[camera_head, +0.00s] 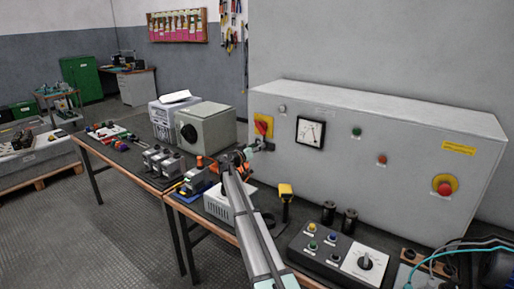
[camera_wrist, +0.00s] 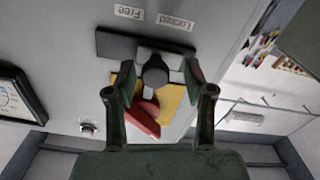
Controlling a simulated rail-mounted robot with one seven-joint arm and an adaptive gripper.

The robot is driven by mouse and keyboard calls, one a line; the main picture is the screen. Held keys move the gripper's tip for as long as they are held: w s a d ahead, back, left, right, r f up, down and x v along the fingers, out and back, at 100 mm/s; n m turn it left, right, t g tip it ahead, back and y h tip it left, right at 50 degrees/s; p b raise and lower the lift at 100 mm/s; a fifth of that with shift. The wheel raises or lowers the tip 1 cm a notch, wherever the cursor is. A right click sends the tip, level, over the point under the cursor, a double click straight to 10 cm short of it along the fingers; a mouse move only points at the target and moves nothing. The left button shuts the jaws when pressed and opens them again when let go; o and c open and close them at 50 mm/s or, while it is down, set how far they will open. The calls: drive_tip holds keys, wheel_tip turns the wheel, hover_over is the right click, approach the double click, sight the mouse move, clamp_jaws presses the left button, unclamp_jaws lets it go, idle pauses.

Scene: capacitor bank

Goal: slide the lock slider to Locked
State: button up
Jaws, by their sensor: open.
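The lock slider's dark knob (camera_wrist: 155,70) sits on a grey block over a black rail (camera_wrist: 115,45) on the cabinet front in the wrist view. The upside-down labels Free (camera_wrist: 130,12) and Locked (camera_wrist: 175,22) are above the rail. The knob is roughly below the gap between the labels. My gripper (camera_wrist: 158,80) is open, one finger on each side of the knob; I cannot tell if either touches it. In the head view my gripper (camera_head: 256,147) is at the cabinet's left end and hides most of the slider.
A red handle (camera_wrist: 145,118) on a yellow plate (camera_wrist: 172,103) is close by the slider; it also shows in the head view (camera_head: 263,126). The grey cabinet (camera_head: 345,185) carries a dial meter (camera_head: 310,132) and a red emergency button (camera_head: 444,187). A yellow-topped tool (camera_head: 286,192) stands on the bench.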

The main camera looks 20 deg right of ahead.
drive_tip(key=v, duration=0.6)
drive_tip(key=shift+a, duration=0.35)
drive_tip(key=shift+s+r, duration=0.15)
